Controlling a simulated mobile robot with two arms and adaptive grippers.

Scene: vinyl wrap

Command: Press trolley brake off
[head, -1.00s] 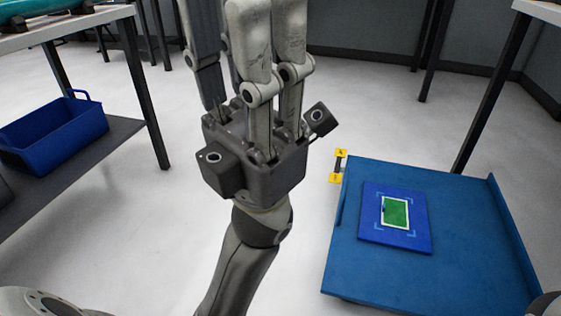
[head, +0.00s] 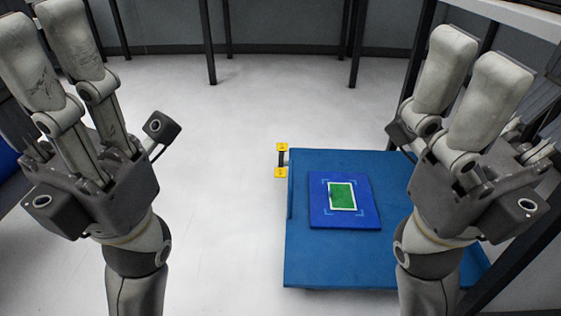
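The trolley (head: 302,259) is a low blue platform in the lower middle right of the head view. A small yellow-and-black fitting (head: 282,160) sits at its far left corner. I cannot tell whether this fitting is the brake or how it is set. My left gripper (head: 38,45) is raised at the left, fingers pointing up, open and empty, well apart from the trolley. My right gripper (head: 470,75) is raised at the right, fingers up, open and empty. It hides part of the trolley's right side.
A blue panel (head: 317,213) with a green, white-edged rectangle (head: 342,196) lies on the trolley. Dark table legs (head: 208,45) stand at the back. A table frame (head: 412,70) stands close on the right. The pale floor (head: 225,200) left of the trolley is clear.

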